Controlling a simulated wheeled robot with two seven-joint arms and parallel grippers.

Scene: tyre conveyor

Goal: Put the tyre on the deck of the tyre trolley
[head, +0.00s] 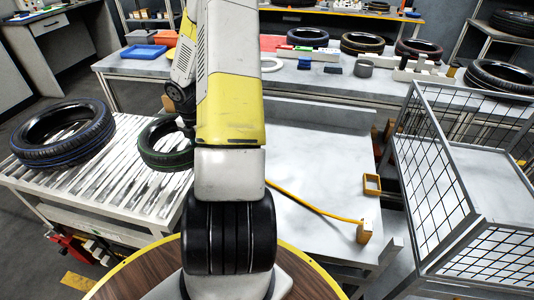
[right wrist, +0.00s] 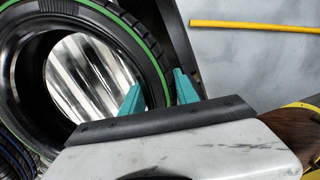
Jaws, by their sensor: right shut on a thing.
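A black tyre with a green stripe (head: 160,146) is at the right end of the roller conveyor (head: 105,185), partly hidden by my right arm. In the right wrist view this tyre (right wrist: 150,40) fills the left side, with rollers showing through its hole. The teal fingers of my right gripper (right wrist: 157,82) are shut on its wall, one inside the hole and one outside. I cannot tell whether it touches the rollers. The tyre trolley (head: 433,165) stands at the right with mesh sides, its grey deck (head: 485,185) bare where visible. My left gripper is out of view.
A blue-striped tyre (head: 62,133) lies at the conveyor's left. A grey table (head: 320,160) with a yellow cable (head: 305,203) lies between conveyor and trolley. A back bench (head: 300,80) holds several tyres and small items. A round wooden top (head: 135,275) is in front.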

